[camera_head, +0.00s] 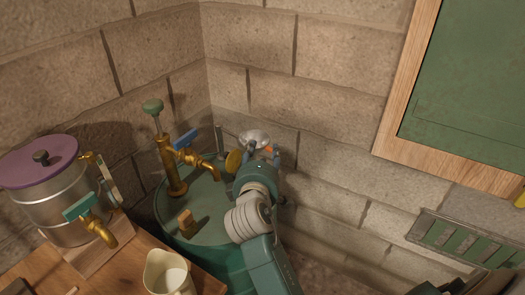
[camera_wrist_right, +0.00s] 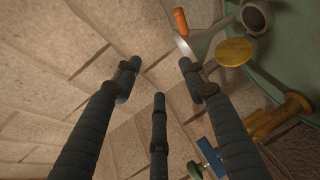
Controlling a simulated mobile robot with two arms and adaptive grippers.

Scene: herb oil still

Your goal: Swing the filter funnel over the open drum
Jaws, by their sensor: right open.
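The silver filter funnel (camera_head: 254,137) is at the far right side of the green drum (camera_head: 204,205), near the wall. Its orange handle (camera_head: 268,149) shows just beyond my right gripper (camera_head: 262,154). In the right wrist view the handle (camera_wrist_right: 181,22) and a grey part of the funnel (camera_wrist_right: 205,40) lie above and right of my right gripper (camera_wrist_right: 158,75). The gripper's fingers are spread, with nothing between them. A round brass disc (camera_head: 233,160) stands beside the funnel. My right arm hides part of the drum top, and I cannot make out its opening in the head view. My left gripper is not visible.
A brass pump (camera_head: 174,168) with a blue-handled tap (camera_head: 186,139) stands on the drum. A steel pot with a purple lid (camera_head: 40,160) and a cream jug (camera_head: 167,273) are on the wooden bench at left. Block walls close in behind.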

